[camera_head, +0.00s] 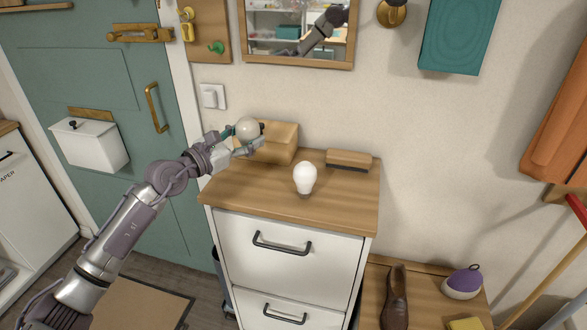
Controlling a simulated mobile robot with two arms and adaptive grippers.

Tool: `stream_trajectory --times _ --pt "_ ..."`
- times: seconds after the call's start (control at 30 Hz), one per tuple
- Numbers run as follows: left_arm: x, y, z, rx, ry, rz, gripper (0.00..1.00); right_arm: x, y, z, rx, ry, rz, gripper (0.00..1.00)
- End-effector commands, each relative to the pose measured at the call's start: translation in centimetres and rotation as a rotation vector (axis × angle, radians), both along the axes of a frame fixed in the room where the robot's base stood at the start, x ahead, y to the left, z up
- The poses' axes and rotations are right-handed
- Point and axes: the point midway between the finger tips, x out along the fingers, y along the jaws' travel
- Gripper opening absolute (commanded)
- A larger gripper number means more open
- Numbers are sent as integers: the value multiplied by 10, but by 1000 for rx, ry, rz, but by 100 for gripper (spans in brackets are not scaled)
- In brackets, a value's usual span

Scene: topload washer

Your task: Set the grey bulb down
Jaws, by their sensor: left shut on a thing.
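My left gripper (248,141) is shut on a grey bulb (247,128) and holds it near the left back part of the wooden cabinet top (235,202). The grey bulb is round and pale grey; a finger hides part of it. I cannot tell how high it is above the top. A white bulb (305,178) stands upright near the middle of the cabinet top, apart from my gripper. My right gripper is not in view.
A wooden box (281,140) stands behind my left gripper at the back of the cabinet top. A brush-like wooden block (349,160) lies at the back right. The front left and right of the top are clear. A mirror (297,30) hangs above.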

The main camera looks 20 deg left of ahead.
Motion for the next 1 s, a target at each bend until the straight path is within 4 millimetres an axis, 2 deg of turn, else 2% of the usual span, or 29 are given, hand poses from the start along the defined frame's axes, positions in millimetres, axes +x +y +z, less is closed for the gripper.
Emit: stream_trajectory --times 0.03,0.1,0.2,0.3,0.43,0.6,0.73,1.0 --pt "0 0 -13 -3 7 0 9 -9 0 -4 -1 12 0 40" --pt "0 0 -27 -3 8 1 9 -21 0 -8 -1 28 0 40" --pt "0 0 -40 -3 5 1 9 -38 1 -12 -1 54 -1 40" --pt "0 0 -48 -3 4 1 9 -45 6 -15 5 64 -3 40" --pt "0 -1 -69 -3 5 0 9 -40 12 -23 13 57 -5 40" --pt "0 0 -92 -3 3 2 9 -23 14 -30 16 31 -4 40" --pt "0 0 -94 -2 1 0 9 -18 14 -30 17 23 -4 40" --pt "0 0 -97 -1 2 0 9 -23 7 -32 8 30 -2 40"
